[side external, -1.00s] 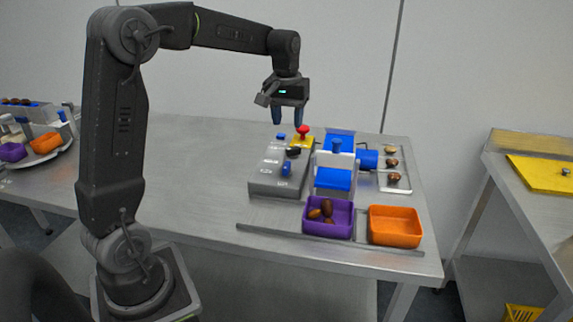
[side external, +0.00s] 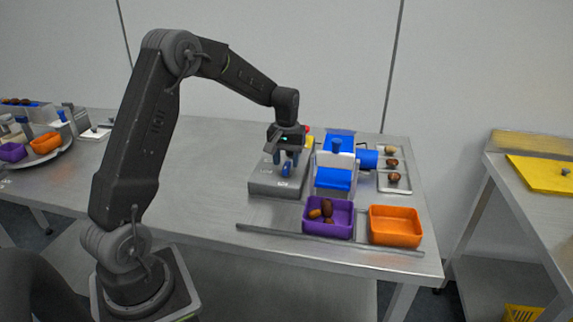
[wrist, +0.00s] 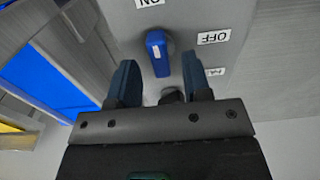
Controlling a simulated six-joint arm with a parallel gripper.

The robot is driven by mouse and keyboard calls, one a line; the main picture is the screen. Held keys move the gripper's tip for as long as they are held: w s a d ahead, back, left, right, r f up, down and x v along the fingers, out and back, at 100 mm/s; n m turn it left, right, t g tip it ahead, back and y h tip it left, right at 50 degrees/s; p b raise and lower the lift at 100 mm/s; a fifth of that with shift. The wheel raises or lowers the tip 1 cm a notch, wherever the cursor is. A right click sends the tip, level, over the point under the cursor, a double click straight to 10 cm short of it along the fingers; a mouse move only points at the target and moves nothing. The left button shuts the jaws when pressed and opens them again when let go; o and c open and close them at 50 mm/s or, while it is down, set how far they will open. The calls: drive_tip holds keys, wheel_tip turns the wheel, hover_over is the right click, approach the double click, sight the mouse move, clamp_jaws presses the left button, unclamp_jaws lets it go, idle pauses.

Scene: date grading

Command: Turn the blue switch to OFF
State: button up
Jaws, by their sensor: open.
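The blue switch (side external: 286,170) is a lever-shaped knob on the top of a grey control box (side external: 262,187). In the wrist view the blue switch (wrist: 158,55) lies lengthwise between my fingers, its upper end towards the ON label (wrist: 150,2). The OFF label (wrist: 213,37) is to its right. My gripper (side external: 285,158) is open and low over the box, fingers pointing down. The wrist view shows a finger of my gripper (wrist: 158,65) on each side of the switch, with gaps; I cannot tell whether either touches it.
A dark knob (wrist: 172,96) shows behind the switch, partly hidden. A blue and white machine (side external: 335,170) stands close right of the box. A purple bin (side external: 328,232) holding dates and an empty orange bin (side external: 396,227) stand in front. The table left of the box is clear.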

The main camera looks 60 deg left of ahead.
drive_tip(key=shift+f, duration=0.95)
clamp_jaws()
